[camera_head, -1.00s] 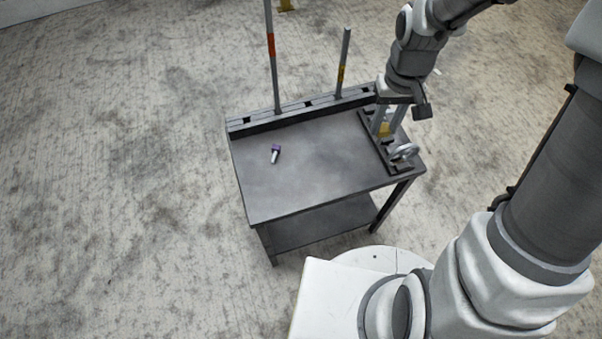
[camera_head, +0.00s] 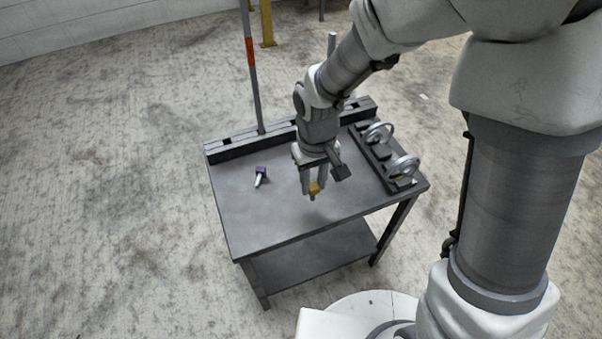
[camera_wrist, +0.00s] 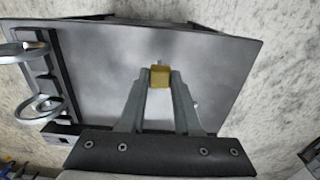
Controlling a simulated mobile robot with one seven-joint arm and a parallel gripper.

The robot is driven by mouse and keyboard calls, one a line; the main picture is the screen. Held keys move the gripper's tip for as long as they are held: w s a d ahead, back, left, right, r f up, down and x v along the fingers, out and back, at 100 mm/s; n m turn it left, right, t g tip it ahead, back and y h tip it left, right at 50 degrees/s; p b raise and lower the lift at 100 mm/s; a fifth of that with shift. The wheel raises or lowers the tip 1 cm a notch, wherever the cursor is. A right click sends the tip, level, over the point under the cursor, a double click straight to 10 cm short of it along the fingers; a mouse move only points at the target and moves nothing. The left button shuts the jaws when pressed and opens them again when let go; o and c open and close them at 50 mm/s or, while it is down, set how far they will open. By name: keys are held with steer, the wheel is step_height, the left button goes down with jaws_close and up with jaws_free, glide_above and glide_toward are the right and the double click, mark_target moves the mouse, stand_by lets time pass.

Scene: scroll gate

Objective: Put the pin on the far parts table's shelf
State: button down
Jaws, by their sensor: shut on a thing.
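My gripper (camera_head: 313,180) is shut on a yellow-headed pin (camera_head: 314,188) and holds it upright above the dark table (camera_head: 250,215), its grey tip pointing down. In the wrist view the yellow head (camera_wrist: 159,77) sits between the two fingertips. A second pin with a purple head (camera_head: 261,171) lies on the tabletop to the left of my gripper. This table has a lower shelf (camera_head: 315,267). I cannot tell from these frames which table is the far parts table.
A dark rack with two metal rings (camera_head: 402,167) runs along the table's right side. A slotted rail (camera_head: 231,147) with upright poles (camera_head: 252,80) lines the back edge. Yellow posts (camera_head: 266,24) stand beyond. The tabletop's left and front are clear.

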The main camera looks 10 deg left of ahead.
steer(key=shift+w+a+f+b, duration=0.35)
steer(key=shift+a+f, duration=0.25)
steer(key=shift+f, duration=0.45)
steer(key=shift+w+a+f+b, duration=0.3)
steer(key=shift+a+f, duration=0.25)
steer(key=shift+f, duration=0.55)
steer(key=shift+w+a+f+b, duration=0.3)
steer(key=shift+a+f, duration=0.3)
steer(key=shift+f, duration=0.45)
steer(key=shift+f, duration=0.2)
steer(key=c, duration=0.6)
jaws_free()
steer(key=shift+s, duration=0.1)
steer(key=shift+r, duration=0.1)
step_height(320, 180, up, 12)
steer(key=p, duration=0.3)
steer(key=shift+r, duration=0.15)
